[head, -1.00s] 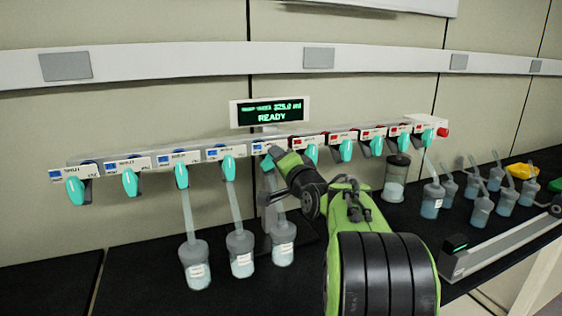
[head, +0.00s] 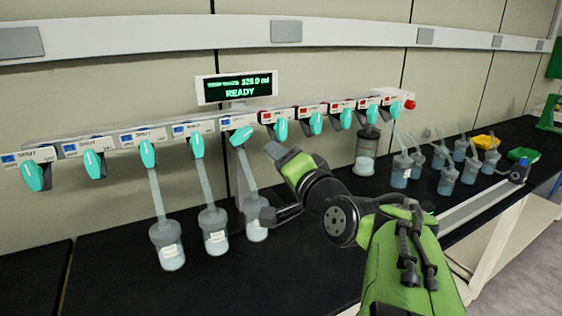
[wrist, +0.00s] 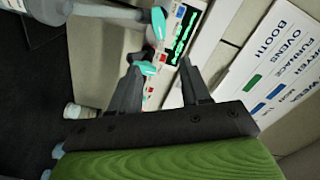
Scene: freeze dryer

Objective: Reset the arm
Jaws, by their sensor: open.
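My gripper (wrist: 160,65) is open in the wrist view, with two dark fingers apart and nothing held between them. In the head view my green and black arm reaches in from the lower right. Its dark end is beside the rightmost of three flasks hanging from the left half of the manifold (head: 110,141). That flask (head: 255,218) hangs by a tilted tube from a teal valve, and a dark part of my arm overlaps its right edge. I cannot tell whether they touch. The display (head: 237,87) above the manifold reads READY.
Two more hanging flasks (head: 166,243) (head: 213,231) are at the left. A dark-lidded clear canister (head: 366,150) stands behind my arm. The front left bench (head: 120,290) is clear.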

